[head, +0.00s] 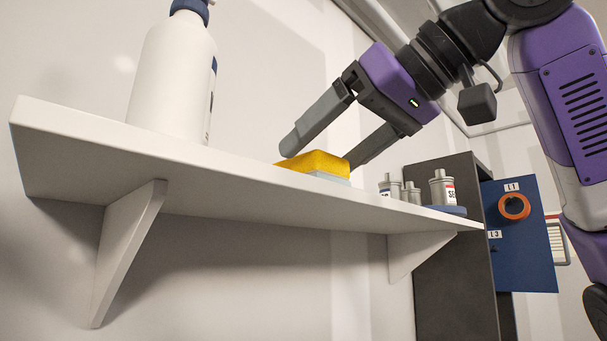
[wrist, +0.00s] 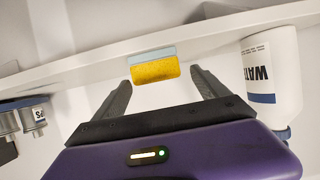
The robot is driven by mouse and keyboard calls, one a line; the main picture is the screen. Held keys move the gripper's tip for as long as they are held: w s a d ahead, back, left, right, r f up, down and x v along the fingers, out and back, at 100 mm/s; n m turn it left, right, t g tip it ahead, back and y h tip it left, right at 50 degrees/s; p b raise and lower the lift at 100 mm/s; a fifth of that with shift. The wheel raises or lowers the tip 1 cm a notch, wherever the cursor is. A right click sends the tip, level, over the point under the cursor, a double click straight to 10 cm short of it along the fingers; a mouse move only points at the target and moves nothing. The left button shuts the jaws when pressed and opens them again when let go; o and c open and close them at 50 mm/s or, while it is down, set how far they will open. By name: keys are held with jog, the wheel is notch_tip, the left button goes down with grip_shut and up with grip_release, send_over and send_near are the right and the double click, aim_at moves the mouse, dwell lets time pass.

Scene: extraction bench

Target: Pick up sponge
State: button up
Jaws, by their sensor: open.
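A yellow sponge (head: 318,162) with a grey-blue layer lies on the white wall shelf (head: 240,168) in the head view. In the wrist view the sponge (wrist: 154,70) shows ahead of the fingers, in the gap between their tips. My gripper (head: 318,152) is open, with its two grey fingers reaching down to the left. One finger passes at the sponge's left end and the other by its right end in the head view. The wrist view shows my gripper (wrist: 160,78) empty. Whether the fingers touch the sponge, I cannot tell.
A white pump bottle (head: 174,75), labelled "WAT…" in the wrist view, stands left on the shelf. Several metal canisters (head: 440,188) stand on a blue base to the right. Beyond is a dark cabinet (head: 450,250) with a blue panel (head: 520,250) and orange ring.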

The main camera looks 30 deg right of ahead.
jog(key=shift+p+x, duration=0.55)
jog(key=shift+x, duration=1.8)
jog(key=shift+d, duration=0.15)
jog(key=c, duration=1.4)
jog(key=shift+c, duration=0.2)
jog(key=shift+r, duration=0.15)
